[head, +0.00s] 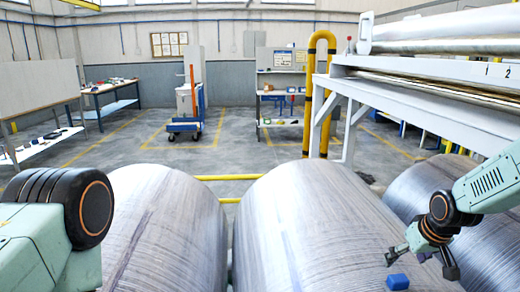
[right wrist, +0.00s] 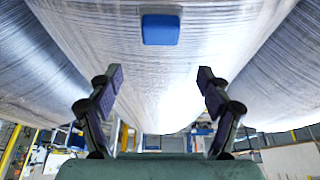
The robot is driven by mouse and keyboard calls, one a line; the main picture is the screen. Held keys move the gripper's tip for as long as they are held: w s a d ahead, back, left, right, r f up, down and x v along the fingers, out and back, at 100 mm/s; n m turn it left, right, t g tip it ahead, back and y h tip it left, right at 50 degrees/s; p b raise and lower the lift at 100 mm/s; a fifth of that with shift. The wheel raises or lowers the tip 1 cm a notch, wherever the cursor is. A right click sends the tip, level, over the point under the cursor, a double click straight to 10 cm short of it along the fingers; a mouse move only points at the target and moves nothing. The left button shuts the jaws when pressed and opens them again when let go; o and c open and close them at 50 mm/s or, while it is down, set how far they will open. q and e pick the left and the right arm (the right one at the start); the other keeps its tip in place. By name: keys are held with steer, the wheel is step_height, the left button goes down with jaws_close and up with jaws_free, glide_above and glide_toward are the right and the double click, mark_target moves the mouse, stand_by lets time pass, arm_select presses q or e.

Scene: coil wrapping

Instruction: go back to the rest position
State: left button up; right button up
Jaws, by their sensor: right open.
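My right gripper (head: 420,258) is at the right of the head view, in front of the wrapped coils. In the right wrist view its two fingers (right wrist: 160,85) stand wide apart with nothing between them. A small blue block (head: 397,282) sits on the middle coil, just below and left of the gripper in the head view. The blue block also shows in the right wrist view (right wrist: 160,30), beyond the fingertips and apart from them. My left arm shows at the left edge of the head view, but its gripper is out of sight.
Large film-wrapped coils lie side by side: a left one (head: 155,225), a middle one (head: 315,225) and a right one (head: 480,235). A white roller machine (head: 430,95) stands behind at the right, with a yellow post (head: 311,100). A blue cart (head: 187,125) and workbenches stand farther back.

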steer(key=shift+s+a+r, duration=0.15)
steer(key=shift+r, duration=0.45)
steer(key=shift+s+a+r, duration=0.1)
steer(key=shift+s+r, duration=0.05)
steer(key=shift+r, duration=0.45)
steer(key=s+a+f+m+b, duration=0.1)
steer(key=s+a+b, duration=0.2)
steer(key=a, duration=0.5)
steer(key=shift+s+a, duration=0.15)
steer(key=shift+s, duration=0.05)
steer(key=shift+f, duration=0.1)
